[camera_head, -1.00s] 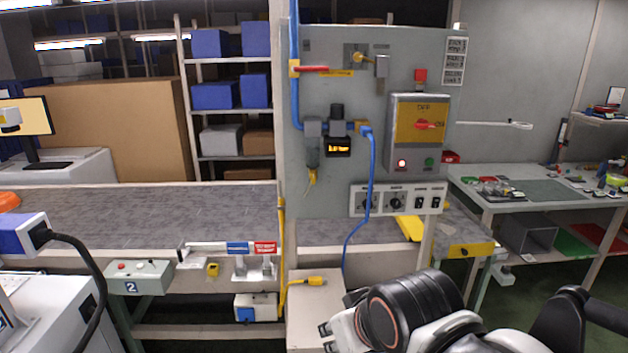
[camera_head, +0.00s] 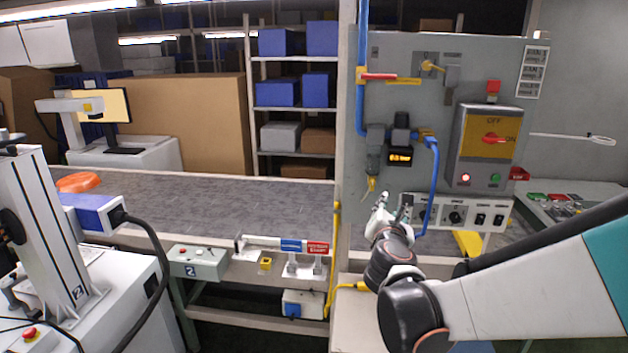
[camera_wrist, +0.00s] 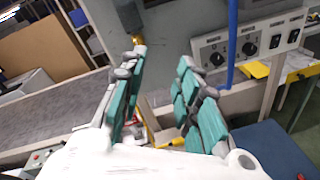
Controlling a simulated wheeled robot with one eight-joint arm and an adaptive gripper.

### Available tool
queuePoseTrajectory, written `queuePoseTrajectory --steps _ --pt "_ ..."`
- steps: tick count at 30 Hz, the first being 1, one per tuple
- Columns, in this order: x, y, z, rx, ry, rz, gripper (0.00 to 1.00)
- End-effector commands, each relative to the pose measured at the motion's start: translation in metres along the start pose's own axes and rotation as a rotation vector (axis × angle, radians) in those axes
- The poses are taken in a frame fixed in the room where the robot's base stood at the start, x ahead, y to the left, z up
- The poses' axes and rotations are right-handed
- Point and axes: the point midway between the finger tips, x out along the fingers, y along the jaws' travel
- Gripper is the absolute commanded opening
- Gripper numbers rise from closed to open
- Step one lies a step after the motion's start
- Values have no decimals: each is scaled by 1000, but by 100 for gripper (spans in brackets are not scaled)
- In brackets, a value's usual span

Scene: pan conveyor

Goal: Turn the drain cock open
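The drain cock (camera_head: 370,185) is a small yellow piece hanging under the grey filter bowl (camera_head: 374,160) on the panel's left side. My gripper (camera_head: 392,203) is open and empty, below and to the right of the cock in the head view. Its two fingers stand apart, pointing up toward the panel. In the wrist view the teal-padded fingers (camera_wrist: 165,82) are spread wide with nothing between them. The bowl's lower part (camera_wrist: 128,14) shows at the top, beyond the left fingertip. I see no contact with the cock.
A blue hose (camera_head: 434,185) hangs just right of my gripper. A switch strip (camera_head: 455,214) with knobs is behind it. The conveyor (camera_head: 220,205) lies left.

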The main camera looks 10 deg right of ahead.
Motion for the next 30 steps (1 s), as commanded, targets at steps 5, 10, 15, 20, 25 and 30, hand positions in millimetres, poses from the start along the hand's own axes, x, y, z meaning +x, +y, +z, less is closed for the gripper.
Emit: queuePoseTrajectory --steps 5,10,15,20,25,30 --pt "22 19 -15 -354 -54 86 30" --pt "30 25 -24 -507 -78 118 30" --pt "42 27 -25 -526 -81 120 30" --pt "68 30 -24 -524 -81 119 30" --pt "102 34 -22 -522 -81 119 30" --pt "133 38 -20 -521 -80 119 30"
